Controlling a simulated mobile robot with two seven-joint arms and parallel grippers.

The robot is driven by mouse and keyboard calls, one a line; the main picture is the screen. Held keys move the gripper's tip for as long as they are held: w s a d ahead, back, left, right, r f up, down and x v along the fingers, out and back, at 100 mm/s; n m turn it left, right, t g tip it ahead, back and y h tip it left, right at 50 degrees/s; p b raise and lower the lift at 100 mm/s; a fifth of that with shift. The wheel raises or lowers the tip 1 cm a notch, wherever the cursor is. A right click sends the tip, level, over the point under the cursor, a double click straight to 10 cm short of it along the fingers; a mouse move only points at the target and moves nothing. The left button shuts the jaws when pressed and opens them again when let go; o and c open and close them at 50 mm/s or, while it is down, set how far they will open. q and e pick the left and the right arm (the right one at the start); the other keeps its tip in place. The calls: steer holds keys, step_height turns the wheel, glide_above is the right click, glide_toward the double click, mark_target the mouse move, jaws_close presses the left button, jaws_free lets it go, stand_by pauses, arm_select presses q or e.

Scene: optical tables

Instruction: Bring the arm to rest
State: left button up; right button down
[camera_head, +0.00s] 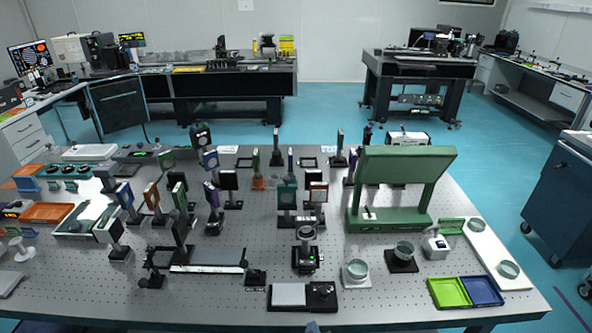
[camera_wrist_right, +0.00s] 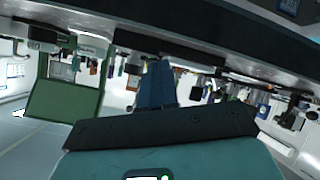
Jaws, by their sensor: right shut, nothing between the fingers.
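My right gripper (camera_head: 312,327) barely shows at the bottom edge of the head view, in front of the near edge of the optical table (camera_head: 385,315). In the right wrist view its blue fingers (camera_wrist_right: 156,72) are together, with nothing held between them. The rest of my right arm is out of the head view. My left gripper is in neither view.
The table carries several optical mounts, a green stand (camera_head: 405,165), glass dishes and a green tray (camera_head: 449,293) beside a blue tray (camera_head: 482,291). The green stand also shows in the wrist view (camera_wrist_right: 62,100). Blue floor is clear behind the table.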

steer(key=s+d+f+m+g+y, duration=0.1)
steer(key=s+d+f+m+g, duration=0.2)
steer(key=f, duration=0.5)
steer(key=s+d+f+g, duration=0.2)
steer(key=s+f, duration=0.3)
steer(key=f, duration=0.2)
steer(key=s+d+f+m+g+y, duration=0.1)
steer(key=s+d+f+m+g, duration=0.2)
steer(key=f, duration=0.5)
steer(key=s+f+m+g, duration=0.1)
steer(key=s+f+g, duration=0.1)
steer(key=s, duration=0.6)
steer(key=s+f+m+g+y, duration=0.1)
steer(key=s+f+m+g, duration=0.1)
steer(key=s+f, duration=0.3)
steer(key=s+g, duration=0.1)
steer(key=s, duration=0.2)
steer(key=shift+y, duration=0.3)
